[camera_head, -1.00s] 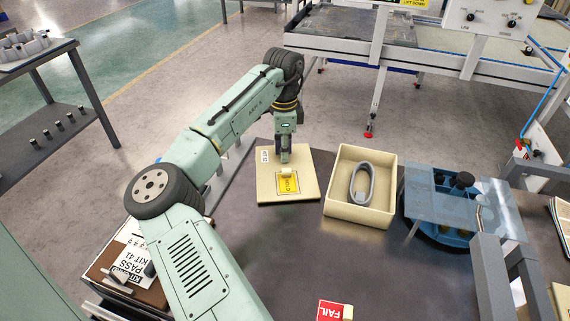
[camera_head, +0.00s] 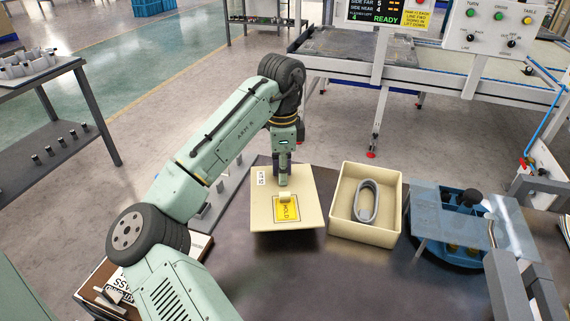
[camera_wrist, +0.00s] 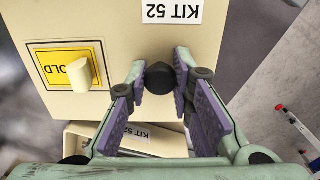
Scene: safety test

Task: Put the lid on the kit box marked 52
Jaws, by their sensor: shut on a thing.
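A cream lid (camera_head: 262,218) carries a KIT 52 label, a yellow HOLD card (camera_head: 288,211) and a small cream block on the card. My gripper (camera_head: 283,182) is shut on the black knob (camera_wrist: 160,78) of the lid. The lid appears raised off the table. To its right stands an open cream box (camera_head: 375,237) with a grey oval loop (camera_head: 367,202) inside. In the wrist view, part of a box (camera_wrist: 85,140) with an upside-down KIT 52 label (camera_wrist: 136,133) shows beyond the lid's edge, partly hidden by the fingers.
A blue round fixture under a clear plate (camera_head: 450,225) stands right of the box, with grey bars (camera_head: 520,285) in front. A brown case with papers (camera_head: 110,290) lies at lower left, partly behind my arm. The dark table (camera_head: 290,275) is clear in front of the lid.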

